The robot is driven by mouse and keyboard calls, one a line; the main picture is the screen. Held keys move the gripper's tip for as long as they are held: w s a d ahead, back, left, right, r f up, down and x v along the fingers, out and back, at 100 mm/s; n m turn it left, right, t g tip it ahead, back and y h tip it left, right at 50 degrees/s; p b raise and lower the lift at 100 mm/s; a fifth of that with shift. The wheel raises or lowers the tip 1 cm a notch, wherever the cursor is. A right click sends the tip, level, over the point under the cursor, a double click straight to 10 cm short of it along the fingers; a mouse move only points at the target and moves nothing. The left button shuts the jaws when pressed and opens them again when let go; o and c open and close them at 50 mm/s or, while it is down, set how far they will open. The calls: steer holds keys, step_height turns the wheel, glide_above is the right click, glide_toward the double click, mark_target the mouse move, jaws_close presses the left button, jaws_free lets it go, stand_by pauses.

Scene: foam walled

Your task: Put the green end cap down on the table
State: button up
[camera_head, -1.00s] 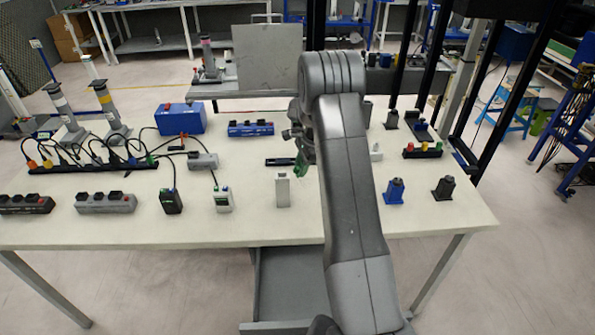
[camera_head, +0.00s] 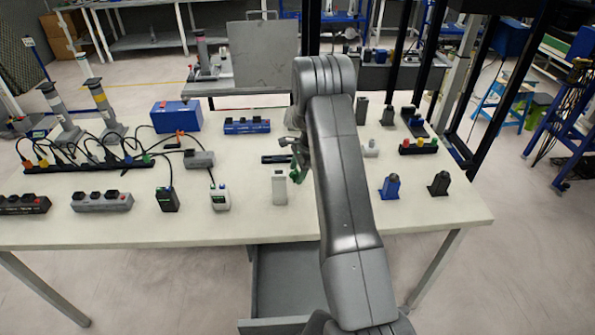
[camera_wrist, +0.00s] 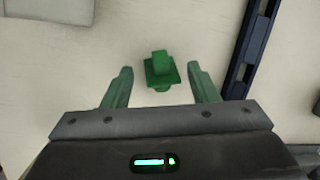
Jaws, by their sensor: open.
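The green end cap (camera_wrist: 160,70) shows in the wrist view on the pale table surface, its square flange and raised block facing the camera. My gripper (camera_wrist: 161,80) is open, with one green finger on each side of the cap and a gap between cap and fingers. In the head view my gripper (camera_head: 298,170) is low over the middle of the table (camera_head: 240,222), partly hidden by my own arm. The cap cannot be told apart from the green fingers in that view.
A dark blue rail (camera_wrist: 250,45) lies right of the gripper in the wrist view. A white-grey block (camera_head: 279,187) stands close to the gripper in the head view. A blue connector (camera_head: 390,187) and a black one (camera_head: 439,184) stand to the right. Bare table lies in front.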

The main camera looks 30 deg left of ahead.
steer(key=b+v, duration=0.1)
steer(key=v, duration=1.1)
steer(key=shift+r+b, duration=0.2)
steer(key=shift+b, duration=0.15)
steer(key=shift+d, duration=0.1)
